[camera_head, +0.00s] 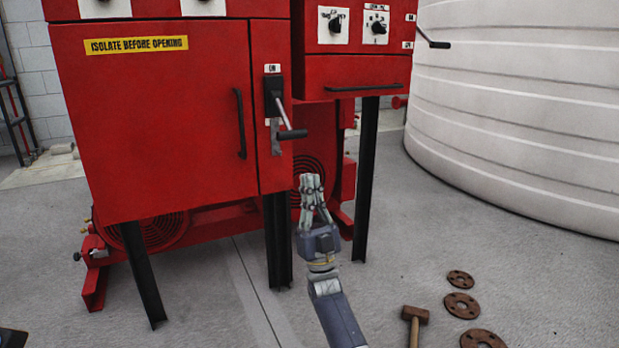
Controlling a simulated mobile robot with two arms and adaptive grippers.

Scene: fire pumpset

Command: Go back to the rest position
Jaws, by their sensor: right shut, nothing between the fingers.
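My right gripper (312,185) is in the middle of the head view, its fingers pointing up and closed together with nothing between them. It is in front of the dark cabinet legs, a little below and right of the lever handle (291,134) on the red cabinet (150,130). The gripper appears apart from the lever. The lever's switch plate is marked ON at its top. My left gripper is not in view.
A second red cabinet (350,70) with knobs stands on black legs at the right. A large white tank (520,100) fills the right side. A hammer (415,318) and several rusty flanges (461,305) lie on the floor at lower right. The floor between is clear.

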